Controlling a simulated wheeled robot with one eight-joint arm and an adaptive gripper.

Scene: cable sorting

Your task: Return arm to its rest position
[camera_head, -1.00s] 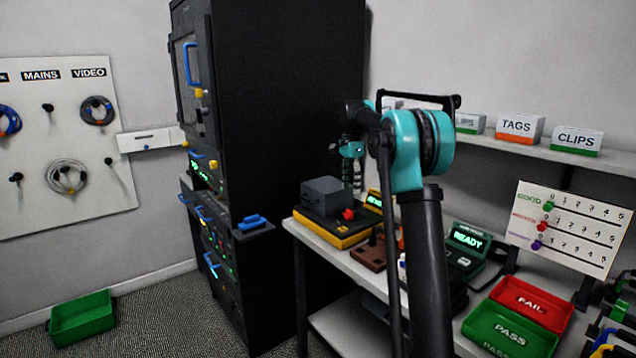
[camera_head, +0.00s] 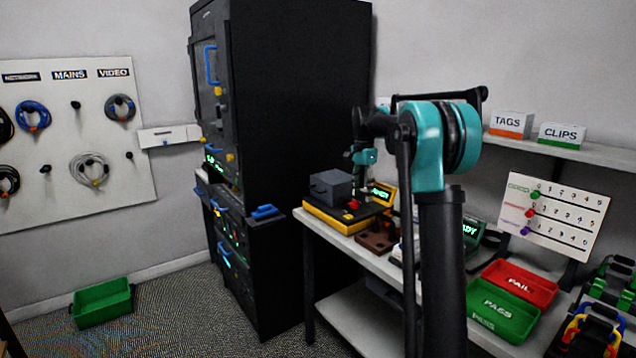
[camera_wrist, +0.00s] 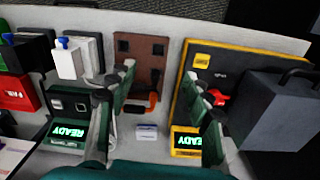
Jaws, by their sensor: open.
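My arm is teal and black and stands bent over the workbench (camera_head: 355,252) in the head view. My gripper (camera_head: 366,180) hangs pointing down over the bench, beside the dark grey box on the yellow base. In the wrist view my gripper (camera_wrist: 163,80) has its two green-grey fingers spread apart with nothing between them. Below them are a brown block (camera_wrist: 140,52) and the yellow-edged unit (camera_wrist: 230,62). The fingertips look above these things; the exact height cannot be told.
A tall black cabinet (camera_head: 300,100) stands left of the bench. A red FAIL tray (camera_head: 520,283) and green PASS tray (camera_head: 503,307) lie at right. A shelf (camera_head: 550,148) runs along the wall behind. A green bin (camera_head: 102,303) sits on open floor at left.

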